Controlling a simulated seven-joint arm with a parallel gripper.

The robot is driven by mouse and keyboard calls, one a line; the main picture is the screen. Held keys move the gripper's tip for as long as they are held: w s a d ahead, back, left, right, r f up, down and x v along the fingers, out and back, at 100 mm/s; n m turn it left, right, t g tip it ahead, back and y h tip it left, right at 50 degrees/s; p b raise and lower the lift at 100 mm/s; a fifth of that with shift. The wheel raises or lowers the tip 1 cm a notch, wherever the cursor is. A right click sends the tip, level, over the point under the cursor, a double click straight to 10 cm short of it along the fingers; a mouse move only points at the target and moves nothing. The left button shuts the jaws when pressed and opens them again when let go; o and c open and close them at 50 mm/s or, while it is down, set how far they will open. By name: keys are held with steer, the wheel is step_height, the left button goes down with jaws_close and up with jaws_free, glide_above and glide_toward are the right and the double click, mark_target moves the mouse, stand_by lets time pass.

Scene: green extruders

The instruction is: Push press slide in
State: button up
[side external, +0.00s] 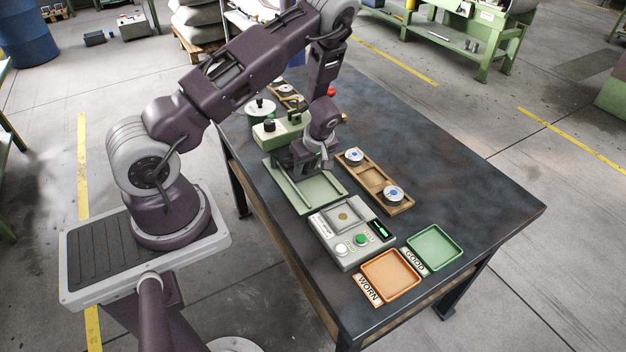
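A pale green press (277,131) stands towards the left long edge of the dark table. A flat pale green tray with raised edges (318,196), which looks like the press slide or its bed, extends from it towards the near end. My gripper (301,168) is low over the rear part of this tray, just in front of the press body. Its fingers are small and dark, and my wrist partly hides them and the press. I cannot tell whether they touch the slide, or whether they are open or shut.
A wooden tray (372,180) with two round metal parts lies right of the press. A grey tester box (350,232) with buttons sits nearer. An orange WORN tray (391,275) and a green GOOD tray (435,247) occupy the near end. The right side of the table is clear.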

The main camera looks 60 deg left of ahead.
steer(key=shift+r, duration=2.3)
steer(key=d+r, duration=0.4)
steer(key=d, duration=0.3)
steer(key=s+d+r+m+t+h, duration=0.15)
steer(key=d+r+m, duration=0.3)
steer(key=r, duration=0.45)
steer(key=s+d+r+m+t+h, duration=0.1)
steer(key=s+d+r+m+h, duration=0.15)
steer(key=d+r, duration=0.55)
steer(key=s+d+r+m+t, duration=0.1)
steer(key=s+d+r+m, duration=0.1)
steer(key=s+r+m, duration=0.3)
steer(key=s+d+r+m+t, duration=0.1)
steer(key=s+r+m, duration=0.4)
steer(key=s, duration=0.6)
steer(key=shift+s+d+r+m+t+h, duration=0.2)
steer(key=shift+d+r+m+t+h, duration=0.15)
steer(key=shift+m+t, duration=0.2)
